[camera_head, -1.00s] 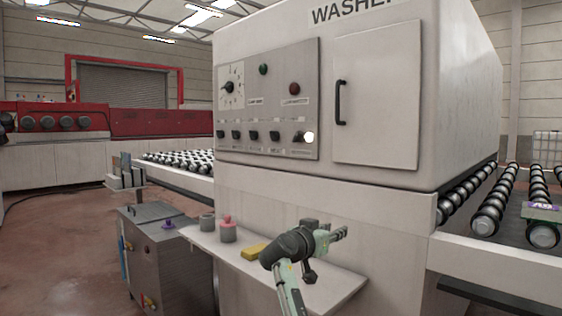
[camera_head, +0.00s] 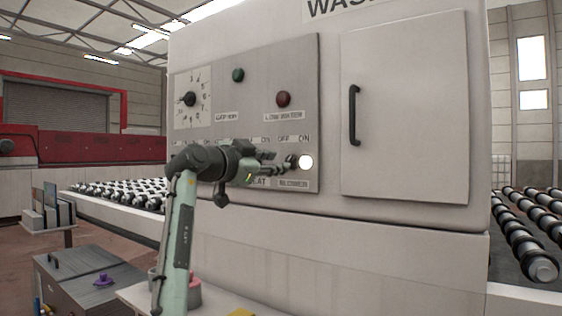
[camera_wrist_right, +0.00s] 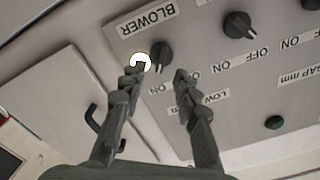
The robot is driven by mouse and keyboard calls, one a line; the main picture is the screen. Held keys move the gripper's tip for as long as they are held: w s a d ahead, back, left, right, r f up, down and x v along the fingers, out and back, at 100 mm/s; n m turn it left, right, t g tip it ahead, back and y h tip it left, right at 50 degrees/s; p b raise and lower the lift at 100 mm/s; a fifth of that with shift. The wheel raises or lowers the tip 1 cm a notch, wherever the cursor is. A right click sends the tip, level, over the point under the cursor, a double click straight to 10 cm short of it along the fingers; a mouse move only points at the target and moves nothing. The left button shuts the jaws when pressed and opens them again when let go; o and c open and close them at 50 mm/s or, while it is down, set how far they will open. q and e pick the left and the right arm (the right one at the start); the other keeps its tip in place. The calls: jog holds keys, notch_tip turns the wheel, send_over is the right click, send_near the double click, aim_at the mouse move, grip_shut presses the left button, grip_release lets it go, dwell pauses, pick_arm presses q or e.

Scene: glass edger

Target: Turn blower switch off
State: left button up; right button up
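The blower switch (camera_wrist_right: 160,57) is a dark round knob on the grey control panel, above its BLOWER label in the head view. A lamp beside it glows white (camera_head: 306,162); in the wrist view a fingertip partly covers this lamp (camera_wrist_right: 140,62). My right gripper (camera_wrist_right: 158,76) is open and empty, its fingers spread on either side of the line to the knob. The fingertips look close to the knob; I cannot tell whether they touch it. My left gripper is not in view.
Another knob (camera_wrist_right: 238,25) sits beside the blower switch. The panel also has a dial (camera_head: 189,99), a green button (camera_head: 238,75) and a red button (camera_head: 283,99). A cabinet door with a black handle (camera_head: 354,115) is to the right. Roller conveyors flank the washer.

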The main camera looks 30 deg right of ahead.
aim_at(288, 161)
jog(key=x, duration=0.4)
jog(key=shift+w+d, duration=0.25)
jog(key=shift+d, duration=0.1)
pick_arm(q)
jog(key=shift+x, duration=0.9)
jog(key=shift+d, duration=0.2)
pick_arm(e)
jog(key=shift+c, duration=0.2)
grip_shut()
